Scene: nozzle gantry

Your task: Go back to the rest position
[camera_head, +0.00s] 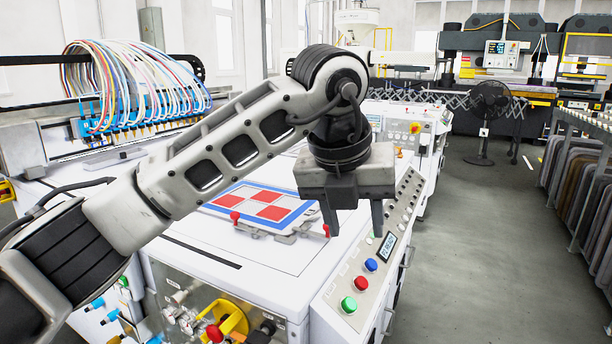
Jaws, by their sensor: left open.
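My left arm comes in from the left and reaches across the white machine. My left gripper (352,218) points down over the machine's right edge, near the slanted button panel. Its two dark fingers are apart with nothing between them. My right gripper is not in view. A blue-framed plate with red and white squares (262,205) lies on the machine top, to the left of the gripper. My forearm hides part of the machine top behind it.
The white machine (190,262) fills the middle, with green, red and blue buttons (361,283) on its panel. A nozzle gantry with many coloured hoses (135,90) stands at the back left. A black fan (488,105) stands behind. Grey floor (480,260) is clear at the right, beside a rack (585,180).

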